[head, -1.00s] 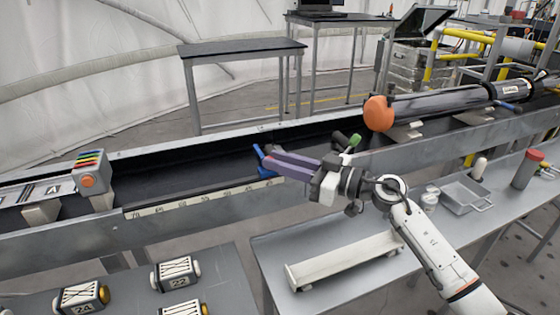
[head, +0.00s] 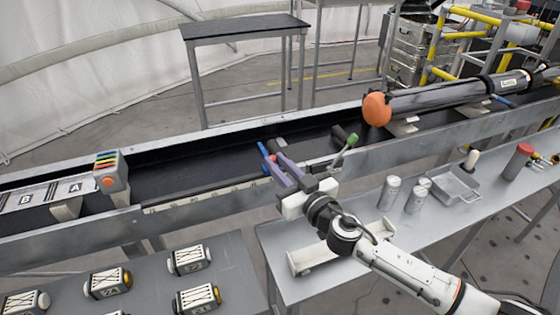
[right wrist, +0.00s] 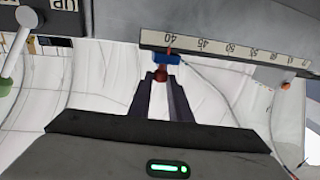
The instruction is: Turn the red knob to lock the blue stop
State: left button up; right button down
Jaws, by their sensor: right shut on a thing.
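The blue stop (head: 264,153) sits on the near rail of the long black trough, by the number scale. In the right wrist view the blue stop (right wrist: 167,58) is at the scale's edge near the 40 mark. The red knob (right wrist: 160,75) sticks out from it toward me, between my fingertips. My right gripper (head: 274,157) reaches over the rail with its purple fingers at the stop. In the right wrist view my right gripper (right wrist: 160,79) is shut on the red knob. The fingers largely hide the knob in the head view. My left gripper is not in view.
A green-tipped lever (head: 350,142) stands right of my gripper. A black tube with an orange end (head: 376,109) lies along the trough. A grey box with coloured stripes (head: 110,171) is at left. Cans (head: 389,193) and a tray (head: 457,186) stand on the near bench.

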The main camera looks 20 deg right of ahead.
jog(key=m+h+b, duration=0.2)
jog(key=h, duration=0.1)
jog(key=a+m+h+b, duration=0.1)
jog(key=m+h+b, duration=0.1)
jog(key=h+b, duration=0.1)
jog(key=shift+h, duration=0.5)
jog(key=c, duration=1.6)
grip_release()
jog(key=shift+r, duration=0.1)
jog(key=shift+c, duration=0.2)
